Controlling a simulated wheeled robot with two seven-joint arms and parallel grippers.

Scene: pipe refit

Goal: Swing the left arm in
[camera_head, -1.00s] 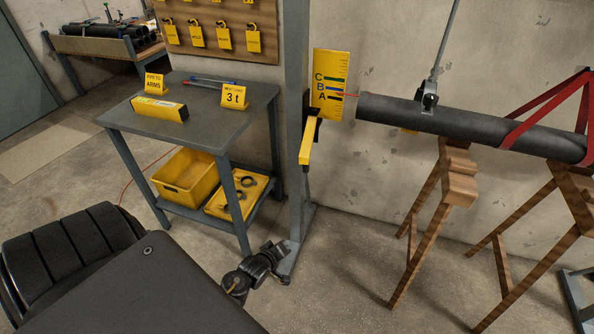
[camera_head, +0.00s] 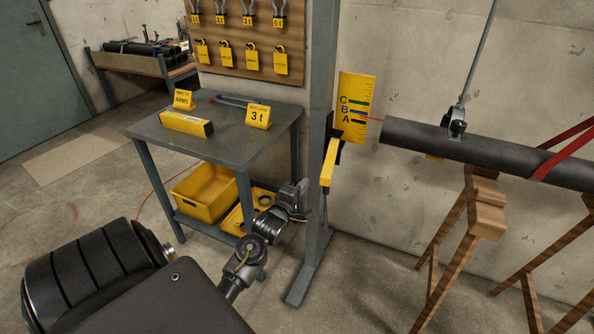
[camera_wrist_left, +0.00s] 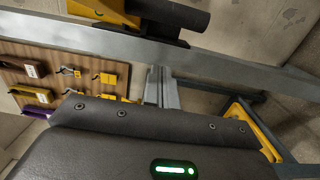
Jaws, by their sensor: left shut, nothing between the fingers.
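My left arm comes up from the lower left in the head view. My left gripper (camera_head: 299,199) is at its end, small and partly lost against the grey post (camera_head: 317,130). It is in front of the right side of the grey bench (camera_head: 215,140), apparently touching nothing. In the left wrist view the fingers (camera_wrist_left: 162,90) are close together, with nothing between them. A dark housing of mine with a green light fills the bottom of that view. My right gripper is not in view.
A yellow arm (camera_head: 329,163) and lettered scale plate (camera_head: 355,108) are on the post. A black pipe (camera_head: 430,143) lies on wooden trestles (camera_head: 487,208) at right. Yellow bins (camera_head: 205,193) stand on the bench's lower shelf. Floor is open between post and trestles.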

